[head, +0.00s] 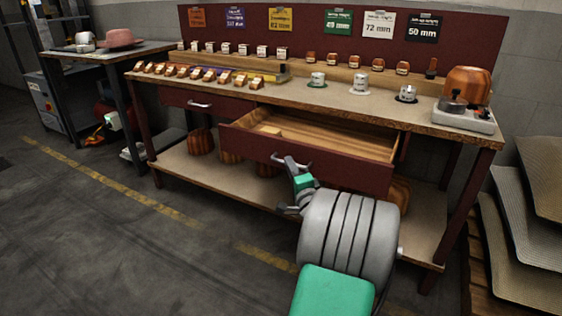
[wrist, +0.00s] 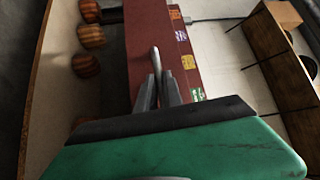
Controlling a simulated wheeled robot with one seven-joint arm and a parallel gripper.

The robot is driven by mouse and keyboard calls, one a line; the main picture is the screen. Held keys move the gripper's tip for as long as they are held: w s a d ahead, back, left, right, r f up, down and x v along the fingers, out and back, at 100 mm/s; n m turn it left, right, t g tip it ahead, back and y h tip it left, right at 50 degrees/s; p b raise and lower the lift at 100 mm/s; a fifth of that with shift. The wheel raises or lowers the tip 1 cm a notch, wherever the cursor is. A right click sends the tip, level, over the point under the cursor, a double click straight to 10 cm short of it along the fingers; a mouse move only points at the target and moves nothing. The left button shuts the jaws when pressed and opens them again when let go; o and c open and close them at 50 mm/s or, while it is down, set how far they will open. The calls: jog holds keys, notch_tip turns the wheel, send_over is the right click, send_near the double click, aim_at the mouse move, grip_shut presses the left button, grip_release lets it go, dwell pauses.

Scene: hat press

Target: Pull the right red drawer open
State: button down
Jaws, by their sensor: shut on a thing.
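The right red drawer (head: 320,163) is pulled well out from under the workbench top, and its wooden inside shows with a small light block at its left end. Its metal bar handle (head: 291,163) is on the front face. My gripper (head: 287,162) is shut on this handle, with my arm reaching in from the lower right. In the wrist view, the two fingers (wrist: 157,90) close around the handle (wrist: 157,62), and the red drawer front (wrist: 150,30) runs up the picture. The left red drawer (head: 205,102) is shut.
Wooden forms sit on the lower shelf (head: 215,172). Stacked sheets (head: 520,250) stand at the right. The floor at the left front is clear.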

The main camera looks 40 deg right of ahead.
jog(key=shift+a, duration=0.3)
jog(key=c, duration=1.5)
grip_release()
jog(key=shift+s, duration=0.2)
jog(key=v, duration=0.7)
jog(key=shift+s+a, duration=0.2)
jog(key=shift+s, duration=0.05)
